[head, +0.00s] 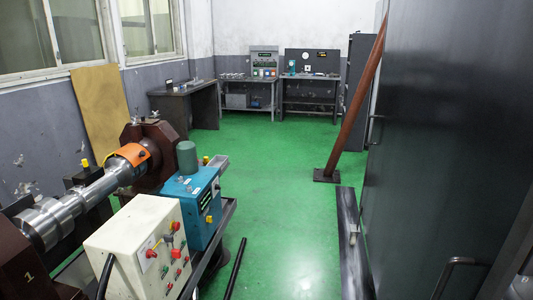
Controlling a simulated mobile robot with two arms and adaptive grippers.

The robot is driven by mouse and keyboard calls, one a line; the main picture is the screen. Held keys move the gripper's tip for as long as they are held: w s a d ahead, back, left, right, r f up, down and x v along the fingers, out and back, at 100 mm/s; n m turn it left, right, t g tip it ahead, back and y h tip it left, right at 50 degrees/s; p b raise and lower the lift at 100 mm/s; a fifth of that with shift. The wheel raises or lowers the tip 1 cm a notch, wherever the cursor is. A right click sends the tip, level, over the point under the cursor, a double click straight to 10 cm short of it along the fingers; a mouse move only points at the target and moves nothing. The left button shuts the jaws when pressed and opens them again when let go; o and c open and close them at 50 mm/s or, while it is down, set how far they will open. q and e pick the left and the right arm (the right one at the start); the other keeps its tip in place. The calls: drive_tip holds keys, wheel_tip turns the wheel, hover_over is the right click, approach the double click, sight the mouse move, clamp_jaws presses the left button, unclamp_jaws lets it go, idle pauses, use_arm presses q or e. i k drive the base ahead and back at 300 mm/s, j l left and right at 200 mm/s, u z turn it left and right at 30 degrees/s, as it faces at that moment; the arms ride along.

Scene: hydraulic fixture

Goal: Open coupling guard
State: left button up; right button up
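An orange curved cover (134,153), which looks like the coupling guard, sits over the top of the silver shaft (85,196) at the left. It lies against the dark brown octagonal flange block (157,140). Its far side and any hinge or latch are hidden, so I cannot tell whether it is fastened. Neither of my grippers shows in the head view, and nothing is seen touching the cover.
A white control box (128,240) and a blue-green unit (190,200) stand in front of the shaft. A dark panel (455,120) fills the right side. A brown post (355,100) leans beside it. The green floor (280,200) between is mostly open. Benches (310,92) stand at the back.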

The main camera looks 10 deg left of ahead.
sight(137, 154)
drive_tip(key=i+u, duration=0.35)
drive_tip(key=i, duration=0.15)
drive_tip(key=i+l+u, duration=0.15)
drive_tip(key=i+u, duration=0.2)
drive_tip(key=i, duration=0.15)
drive_tip(key=i+l+u, duration=0.35)
drive_tip(key=i, duration=0.15)
drive_tip(key=i+l+u, duration=0.35)
drive_tip(key=i, duration=0.1)
